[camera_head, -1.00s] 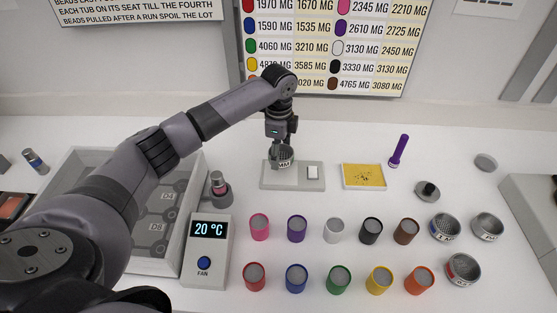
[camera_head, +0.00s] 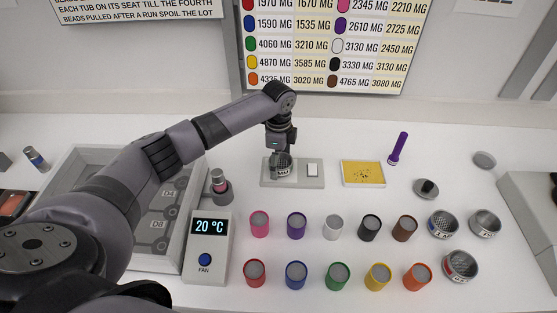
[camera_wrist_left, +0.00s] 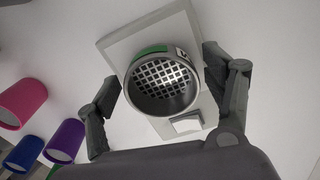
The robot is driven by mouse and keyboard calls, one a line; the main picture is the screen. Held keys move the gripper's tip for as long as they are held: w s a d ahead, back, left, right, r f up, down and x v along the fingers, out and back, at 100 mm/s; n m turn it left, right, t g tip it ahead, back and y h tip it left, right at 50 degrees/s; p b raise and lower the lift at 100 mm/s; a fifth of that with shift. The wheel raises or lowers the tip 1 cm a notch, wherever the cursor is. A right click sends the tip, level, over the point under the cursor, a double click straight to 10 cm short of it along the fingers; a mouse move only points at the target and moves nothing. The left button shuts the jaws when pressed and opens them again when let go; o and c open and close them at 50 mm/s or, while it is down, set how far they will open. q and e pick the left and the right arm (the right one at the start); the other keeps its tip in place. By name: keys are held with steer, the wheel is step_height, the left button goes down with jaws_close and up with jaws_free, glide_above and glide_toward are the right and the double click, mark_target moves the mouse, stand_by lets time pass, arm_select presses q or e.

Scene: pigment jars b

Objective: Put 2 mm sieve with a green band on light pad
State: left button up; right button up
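The sieve with a green band (camera_wrist_left: 165,84) is a round metal cup with a square mesh and a white label. It also shows in the head view (camera_head: 282,168), where it appears to rest upright on the left part of a grey plate (camera_head: 310,182) with a white block at its right, likely the light pad. The plate also shows in the wrist view (camera_wrist_left: 120,45). My left gripper (camera_head: 280,153) is right above the sieve. In the wrist view its fingers (camera_wrist_left: 161,72) stand apart on both sides of the sieve, with gaps visible. My right gripper is not in view.
A yellow tray with dark specks (camera_head: 363,174) lies right of the plate, with a purple torch-like stick (camera_head: 398,149) beyond it. Several coloured jars stand in front. Other sieves (camera_head: 460,265) stand at the right. A thermometer box (camera_head: 207,247) is front left.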

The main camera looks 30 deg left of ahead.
mark_target(279, 167)
arm_select(q)
steer(key=shift+r, duration=0.1)
step_height(279, 167, up, 12)
steer(key=b, duration=0.2)
stand_by(0.5)
stand_by(0.6)
stand_by(1.3)
